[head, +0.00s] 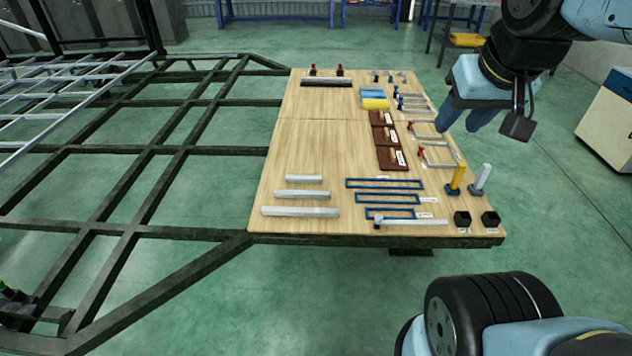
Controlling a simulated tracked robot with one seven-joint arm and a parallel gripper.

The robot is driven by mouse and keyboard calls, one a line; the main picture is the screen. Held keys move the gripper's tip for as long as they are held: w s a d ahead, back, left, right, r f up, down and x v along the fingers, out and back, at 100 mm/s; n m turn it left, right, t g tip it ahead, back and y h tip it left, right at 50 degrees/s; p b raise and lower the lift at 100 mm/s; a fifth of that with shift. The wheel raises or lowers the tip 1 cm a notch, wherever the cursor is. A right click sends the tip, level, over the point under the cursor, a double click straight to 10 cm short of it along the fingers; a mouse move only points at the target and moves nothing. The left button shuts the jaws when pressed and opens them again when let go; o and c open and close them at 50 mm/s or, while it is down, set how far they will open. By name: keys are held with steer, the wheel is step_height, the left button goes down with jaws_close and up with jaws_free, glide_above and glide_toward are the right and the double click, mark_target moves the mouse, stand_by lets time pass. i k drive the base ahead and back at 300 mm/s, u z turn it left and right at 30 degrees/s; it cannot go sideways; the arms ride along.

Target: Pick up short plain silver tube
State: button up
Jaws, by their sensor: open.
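Three plain silver tubes lie side by side on the wooden board at the front left. The short plain silver tube (304,179) is the farthest back of the three and the shortest. The medium tube (302,194) and the long tube (300,211) lie in front of it. My gripper (464,122) is open and empty, with its blue fingers pointing down. It hangs at the upper right, over or just beyond the board's right edge, well apart from the short tube. Its exact height cannot be told.
The wooden board (335,140) is bare behind the tubes. Blue rectangular frames (384,183) lie to their right. The dark trailer chassis (180,151) extends left.

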mark_target(308, 179)
steer(key=k, duration=0.55)
steer(key=u, duration=0.45)
steer(key=i, duration=1)
steer(key=z, duration=0.1)
steer(key=k, duration=1.3)
steer(key=u, duration=0.35)
steer(key=i, duration=0.7)
steer(key=u, duration=0.8)
steer(key=i, duration=1.3)
steer(key=z, duration=0.1)
